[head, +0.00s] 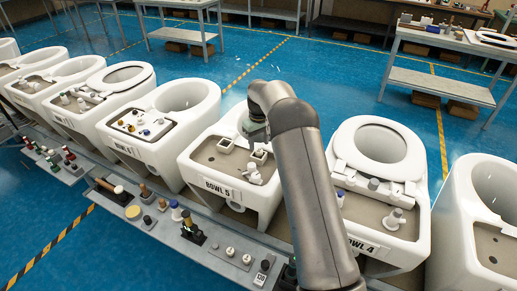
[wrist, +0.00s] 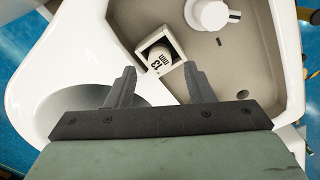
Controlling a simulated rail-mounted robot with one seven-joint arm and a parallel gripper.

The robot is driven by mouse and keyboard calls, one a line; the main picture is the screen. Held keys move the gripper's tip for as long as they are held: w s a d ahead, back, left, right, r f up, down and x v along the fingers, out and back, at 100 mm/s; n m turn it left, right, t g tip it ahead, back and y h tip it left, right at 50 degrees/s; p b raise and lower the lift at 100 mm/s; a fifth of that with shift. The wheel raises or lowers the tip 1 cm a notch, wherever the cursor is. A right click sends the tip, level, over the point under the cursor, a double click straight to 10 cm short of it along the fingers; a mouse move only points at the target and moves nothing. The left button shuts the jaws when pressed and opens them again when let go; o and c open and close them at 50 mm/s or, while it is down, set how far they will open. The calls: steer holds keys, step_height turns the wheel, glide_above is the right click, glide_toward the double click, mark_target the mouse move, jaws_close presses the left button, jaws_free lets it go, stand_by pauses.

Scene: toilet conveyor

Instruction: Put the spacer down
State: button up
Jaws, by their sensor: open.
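My gripper (wrist: 160,82) is open, with one finger on either side of and short of the spacer, holding nothing. In the head view my gripper (head: 256,130) is over the back of the bowl labelled BOWL 5 (head: 222,190). Two square holders (head: 226,145) show on that deck; the spacer is too small to make out there. The spacer's lower end is hidden inside the holder.
A white fitting (wrist: 210,14) stands on the deck close to the holder. The bowl's open basin (wrist: 90,100) lies to the left. A grey rail shelf (head: 170,232) with several small parts runs in front of the bowls. BOWL 4 (head: 375,215) stands to the right.

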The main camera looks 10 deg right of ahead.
mark_target(259, 151)
step_height(259, 151, up, 10)
steer(key=f+b, duration=0.1)
steer(key=b, duration=0.1)
steer(key=s+r+m, duration=0.2)
steer(key=s+r, duration=0.6)
steer(key=s, duration=0.4)
steer(key=s+f+m, duration=0.1)
steer(key=s+f, duration=0.1)
steer(key=s, duration=1.5)
steer(key=s+f+m+t, duration=0.1)
steer(key=s+f, duration=0.2)
steer(key=s, duration=1.3)
steer(key=shift+s+f+m, duration=0.3)
steer(key=shift+s, duration=0.1)
